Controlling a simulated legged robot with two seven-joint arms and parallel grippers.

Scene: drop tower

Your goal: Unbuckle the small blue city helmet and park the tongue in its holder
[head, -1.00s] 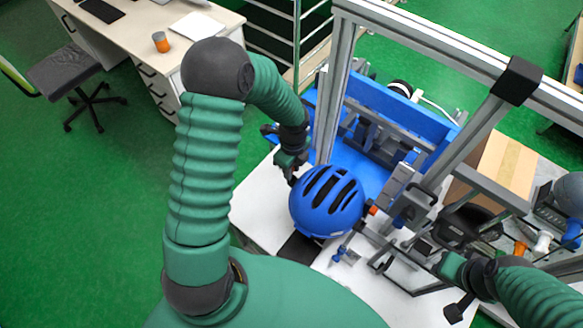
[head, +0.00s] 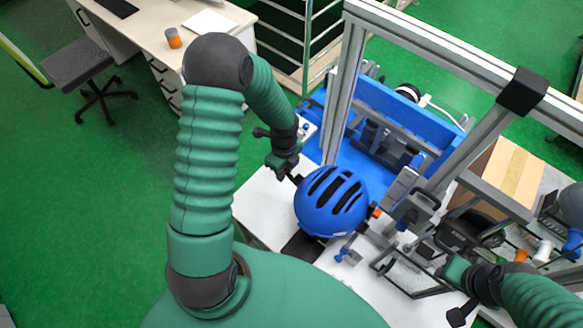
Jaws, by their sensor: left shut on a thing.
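The blue city helmet (head: 331,202) with dark vent slots sits dome up on the white bench, in front of the blue machine base. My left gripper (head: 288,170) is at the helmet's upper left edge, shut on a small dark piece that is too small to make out. The helmet's strap, buckle and tongue cannot be told apart here, and its underside is hidden. I cannot pick out the tongue holder for certain. My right gripper (head: 452,281) is at the lower right, apart from the helmet; its jaws are too small to read.
A metal frame (head: 345,80) rises behind the helmet. A grey clamp mechanism (head: 405,200) with an orange part stands just right of it. A small blue fixture (head: 346,254) is in front. A cardboard box (head: 507,180) stands at the right. White bench (head: 262,205) is bare to the left.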

